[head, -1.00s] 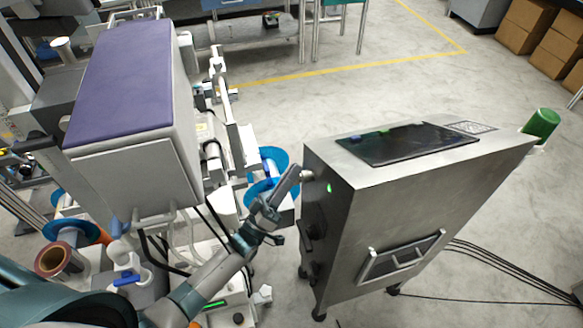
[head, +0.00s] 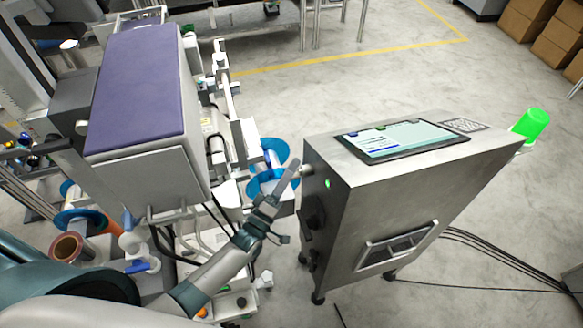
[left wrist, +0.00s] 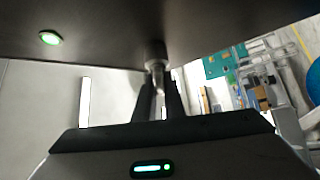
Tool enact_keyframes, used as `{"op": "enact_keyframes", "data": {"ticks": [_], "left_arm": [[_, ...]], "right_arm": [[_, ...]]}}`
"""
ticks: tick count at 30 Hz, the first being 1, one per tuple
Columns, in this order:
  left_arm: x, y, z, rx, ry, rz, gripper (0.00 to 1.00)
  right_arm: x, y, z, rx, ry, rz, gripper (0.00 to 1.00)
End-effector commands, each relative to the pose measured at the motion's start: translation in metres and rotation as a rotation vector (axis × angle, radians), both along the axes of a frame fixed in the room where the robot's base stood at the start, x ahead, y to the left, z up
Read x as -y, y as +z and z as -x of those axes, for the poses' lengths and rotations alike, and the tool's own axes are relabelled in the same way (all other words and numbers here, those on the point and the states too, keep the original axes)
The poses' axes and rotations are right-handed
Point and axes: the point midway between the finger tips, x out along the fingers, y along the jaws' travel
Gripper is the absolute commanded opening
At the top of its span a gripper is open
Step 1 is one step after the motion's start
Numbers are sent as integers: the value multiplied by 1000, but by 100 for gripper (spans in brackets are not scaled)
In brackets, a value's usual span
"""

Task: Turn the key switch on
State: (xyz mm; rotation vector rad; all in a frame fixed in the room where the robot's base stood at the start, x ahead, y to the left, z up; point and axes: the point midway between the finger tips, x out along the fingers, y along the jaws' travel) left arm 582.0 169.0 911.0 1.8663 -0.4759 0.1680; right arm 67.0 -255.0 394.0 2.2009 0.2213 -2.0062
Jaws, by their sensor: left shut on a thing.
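The key switch (head: 308,171) sticks out of the left side of a metal cabinet (head: 420,190), near its top. It also shows in the left wrist view (left wrist: 155,55) as a round metal collar with a key-like stem. My left gripper (head: 296,174) is at the switch, shut on its key; its fingers also show in the left wrist view (left wrist: 160,95). The fingers hide part of the key. A small green light (head: 327,183) glows beside the switch. The cabinet's screen (head: 405,140) is lit, and the green beacon (head: 531,124) glows brightly. My right gripper is not in view.
A large machine with a purple top (head: 140,90) and blue reels (head: 270,180) stands close on the left of my arm. Black cables (head: 500,262) run along the floor to the right. The floor behind the cabinet is clear.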

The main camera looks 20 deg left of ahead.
Motion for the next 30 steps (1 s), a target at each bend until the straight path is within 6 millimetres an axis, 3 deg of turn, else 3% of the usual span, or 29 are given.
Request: {"op": "enact_keyframes", "data": {"ticks": [3,4,6,20,30], "left_arm": [[0,-1,0,-1,1,2,0],[0,-1,0,-1,1,2,14],[0,-1,0,-1,1,2,28],[-2,-3,5,0,0,0,28],[-12,-22,46,-3,0,-2,28]], "right_arm": [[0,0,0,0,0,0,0],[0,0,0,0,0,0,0],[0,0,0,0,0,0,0],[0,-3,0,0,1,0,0],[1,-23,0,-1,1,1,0]]}}
